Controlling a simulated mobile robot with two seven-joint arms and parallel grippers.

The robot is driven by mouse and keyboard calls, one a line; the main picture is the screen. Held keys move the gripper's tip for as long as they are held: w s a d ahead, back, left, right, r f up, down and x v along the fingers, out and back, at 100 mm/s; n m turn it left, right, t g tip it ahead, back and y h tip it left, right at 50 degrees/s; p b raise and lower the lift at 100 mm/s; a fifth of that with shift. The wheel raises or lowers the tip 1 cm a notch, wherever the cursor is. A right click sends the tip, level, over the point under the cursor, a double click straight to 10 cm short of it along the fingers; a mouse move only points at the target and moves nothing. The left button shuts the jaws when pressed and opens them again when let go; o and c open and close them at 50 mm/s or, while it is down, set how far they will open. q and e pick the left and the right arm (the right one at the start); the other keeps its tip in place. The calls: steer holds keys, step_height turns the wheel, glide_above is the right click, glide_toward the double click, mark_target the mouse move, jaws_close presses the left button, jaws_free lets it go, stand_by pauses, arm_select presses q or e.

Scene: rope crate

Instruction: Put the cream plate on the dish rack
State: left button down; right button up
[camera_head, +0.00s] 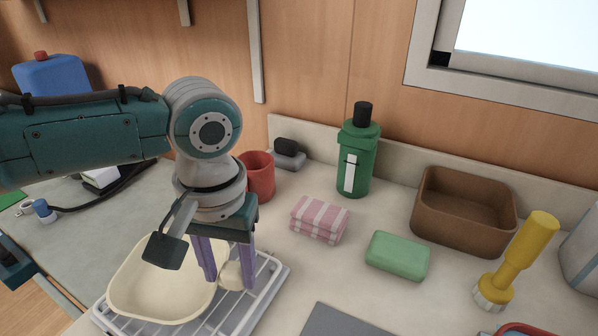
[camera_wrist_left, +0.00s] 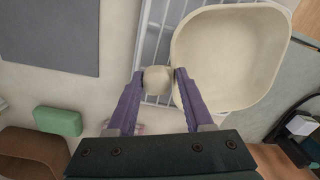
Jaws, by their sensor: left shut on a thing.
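The cream plate (camera_head: 150,285), squarish with a raised rim, is at the lower left of the head view, over the white wire dish rack (camera_head: 262,290). It also shows at the upper right of the left wrist view (camera_wrist_left: 232,58). My left gripper (camera_head: 226,270), with purple fingers, points down at the plate's right side. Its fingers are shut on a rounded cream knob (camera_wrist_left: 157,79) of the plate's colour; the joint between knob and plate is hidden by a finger. I cannot tell whether the plate touches the rack. My right gripper is not in view.
Right of the rack are a pink striped cloth (camera_head: 319,220), a green block (camera_head: 398,255), a grey mat (camera_head: 345,322) and a brown box (camera_head: 463,232). A green bottle (camera_head: 356,160) and a red cup (camera_head: 259,177) stand behind. A yellow-handled tool (camera_head: 520,260) stands at right.

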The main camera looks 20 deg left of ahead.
arm_select(q)
steer(key=shift+f, duration=0.5)
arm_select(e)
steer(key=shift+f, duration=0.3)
arm_select(q)
steer(key=shift+c, duration=1.1)
jaws_free()
step_height(320, 180, up, 10)
steer(key=shift+d+f+p, duration=0.1)
steer(key=shift+d+p, duration=0.05)
steer(key=shift+p, duration=0.4)
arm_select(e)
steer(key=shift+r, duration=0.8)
